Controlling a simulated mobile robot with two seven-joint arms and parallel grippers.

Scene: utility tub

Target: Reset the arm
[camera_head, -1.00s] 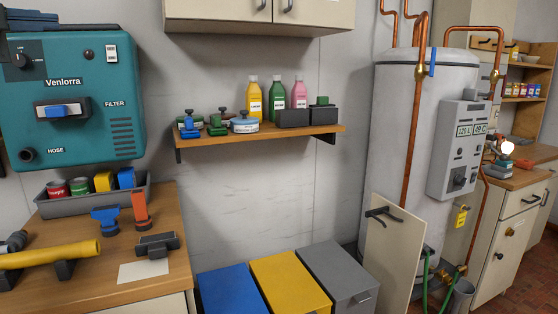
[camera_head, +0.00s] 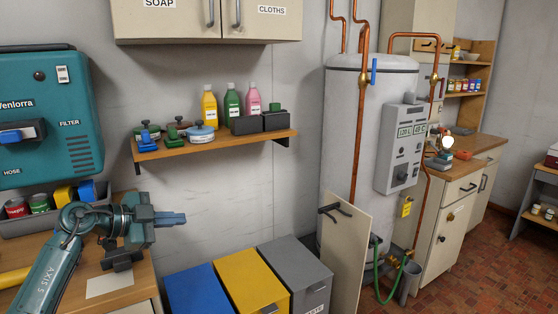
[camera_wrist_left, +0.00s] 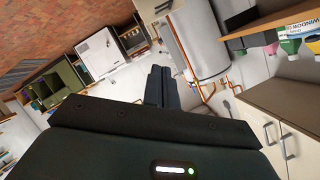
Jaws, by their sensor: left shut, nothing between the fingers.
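My left gripper (camera_head: 172,218) comes in from the lower left in the head view, in front of the wooden workbench (camera_head: 140,291). Its fingers are together, point to the right and hold nothing. In the left wrist view the closed fingers (camera_wrist_left: 161,86) point toward the white boiler tank (camera_wrist_left: 196,40). The left arm hides part of the bench top and the things on it. My right gripper is not in view.
A wall shelf (camera_head: 215,143) with bottles and tins is above the gripper. Blue (camera_head: 200,290), yellow (camera_head: 252,281) and grey (camera_head: 297,273) bins stand right of the bench. A leaning panel (camera_head: 343,255) and the tank (camera_head: 350,130) are farther right. Brick-tiled floor (camera_head: 480,245) is clear.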

